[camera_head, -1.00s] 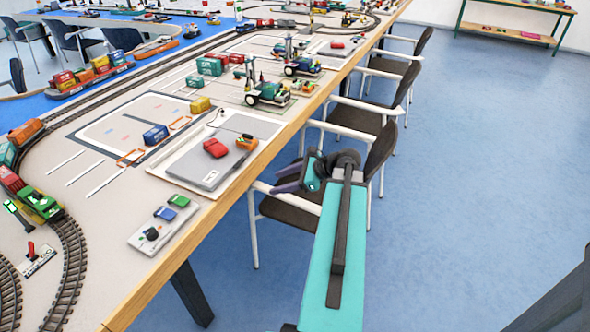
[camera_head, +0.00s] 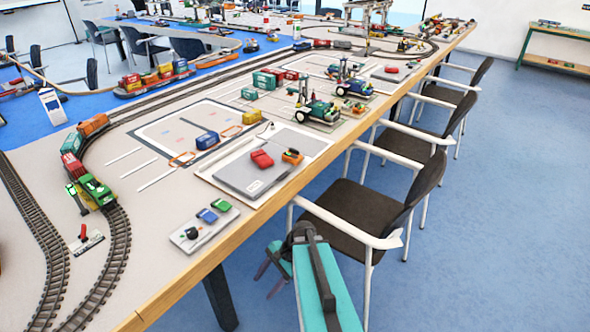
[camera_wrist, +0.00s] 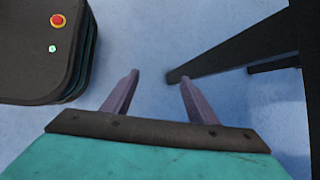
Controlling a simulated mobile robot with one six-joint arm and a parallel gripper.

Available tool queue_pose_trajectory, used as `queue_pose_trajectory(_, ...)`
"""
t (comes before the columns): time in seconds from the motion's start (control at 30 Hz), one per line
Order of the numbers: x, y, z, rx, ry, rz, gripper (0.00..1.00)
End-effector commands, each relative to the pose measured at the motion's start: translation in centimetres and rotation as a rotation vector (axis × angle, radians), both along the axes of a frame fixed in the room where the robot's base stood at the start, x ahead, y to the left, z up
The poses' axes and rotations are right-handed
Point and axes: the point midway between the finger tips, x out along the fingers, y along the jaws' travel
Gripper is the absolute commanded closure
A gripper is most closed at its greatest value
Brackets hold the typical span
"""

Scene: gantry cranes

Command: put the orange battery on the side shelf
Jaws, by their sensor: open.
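A small orange block (camera_head: 292,156), which looks like the orange battery, lies beside a red block at the right side of a flat grey plate near the table's edge. Its details are too small to tell. The side shelf (camera_head: 548,63), with green legs and two boards, stands far off at the top right against the wall. My gripper (camera_head: 268,277) is low beside the table's near edge, below the tabletop and well apart from the block. In the wrist view my gripper (camera_wrist: 159,80) is open and empty, with blue floor between its fingers.
The long table (camera_head: 240,212) holds train tracks, model cranes and a small panel (camera_head: 204,224) with blue and green blocks. Chairs (camera_head: 362,210) line its right side. A dark table leg (camera_wrist: 235,50) is close to my gripper. Blue floor is free at right.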

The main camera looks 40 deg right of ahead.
Motion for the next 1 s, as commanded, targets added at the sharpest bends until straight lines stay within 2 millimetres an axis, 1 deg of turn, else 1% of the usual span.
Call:
queue_pose_trajectory(0.03,-0.7,1.6,-1.2,-0.015,0.009,0.066,0.47)
queue_pose_trajectory(0.2,-3.2,5.6,-4.7,-0.074,0.028,0.296,0.47)
queue_pose_trajectory(0.37,-5.9,8.8,-7.7,-0.122,0.043,0.521,0.47)
queue_pose_trajectory(0.5,-8.6,11.1,-10.0,-0.155,0.053,0.723,0.47)
queue_pose_trajectory(0.7,-12.7,13.6,-12.9,-0.188,0.066,1.023,0.47)
queue_pose_trajectory(0.8,-14.8,14.5,-14.2,-0.199,0.072,1.175,0.47)
queue_pose_trajectory(0.9,-16.8,15.1,-15.2,-0.205,0.079,1.318,0.47)
queue_pose_trajectory(1.0,-18.3,15.4,-16.0,-0.207,0.083,1.439,0.47)
